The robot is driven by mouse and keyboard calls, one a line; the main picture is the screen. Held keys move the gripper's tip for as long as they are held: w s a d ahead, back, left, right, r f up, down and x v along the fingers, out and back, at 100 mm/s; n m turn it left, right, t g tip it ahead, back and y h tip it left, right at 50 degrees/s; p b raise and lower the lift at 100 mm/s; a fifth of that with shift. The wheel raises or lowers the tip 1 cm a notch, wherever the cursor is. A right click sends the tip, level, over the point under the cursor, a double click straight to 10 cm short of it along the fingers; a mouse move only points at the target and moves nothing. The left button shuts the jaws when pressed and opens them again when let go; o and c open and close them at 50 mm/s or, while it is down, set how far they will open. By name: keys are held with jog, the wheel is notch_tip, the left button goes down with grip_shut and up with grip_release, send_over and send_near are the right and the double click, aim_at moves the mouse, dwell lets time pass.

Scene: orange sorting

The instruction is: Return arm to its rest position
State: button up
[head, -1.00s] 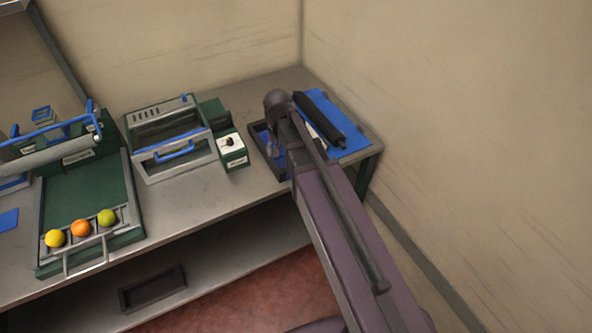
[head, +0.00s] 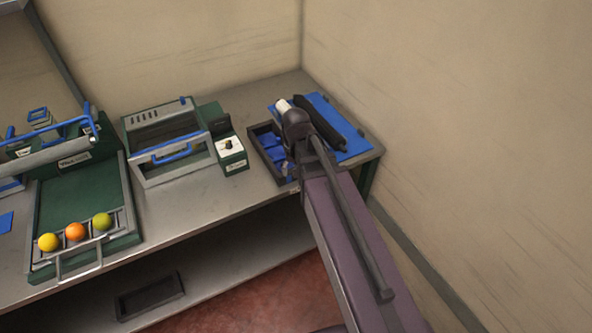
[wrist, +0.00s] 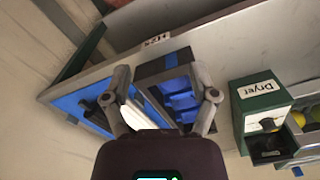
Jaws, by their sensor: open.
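My arm reaches from the lower right in the head view up to the right end of the bench. My gripper (wrist: 163,108) shows in the wrist view with its two fingers spread apart and nothing between them. Beyond the fingers are a dark tray (wrist: 157,69) with blue compartments and a blue mat (wrist: 72,104) with a black bar on it. In the head view the same dark tray (head: 257,130) lies just left of my arm's end, and the blue mat (head: 354,148) lies just behind it. My fingers are hidden there behind the arm.
The dryer (head: 175,157) with its control box (head: 231,153) stands left of the tray. Further left, a green washer tray (head: 76,193) holds a yellow fruit (head: 49,242), an orange one (head: 75,231) and a green one (head: 102,221). A wall stands close on the right.

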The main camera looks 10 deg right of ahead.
jog(key=shift+s, duration=0.1)
jog(key=s+d+n, duration=0.1)
jog(key=s+d, duration=0.2)
jog(key=s, duration=0.2)
jog(key=shift+s+d, duration=0.25)
jog(key=shift+s, duration=0.1)
dwell(0.9)
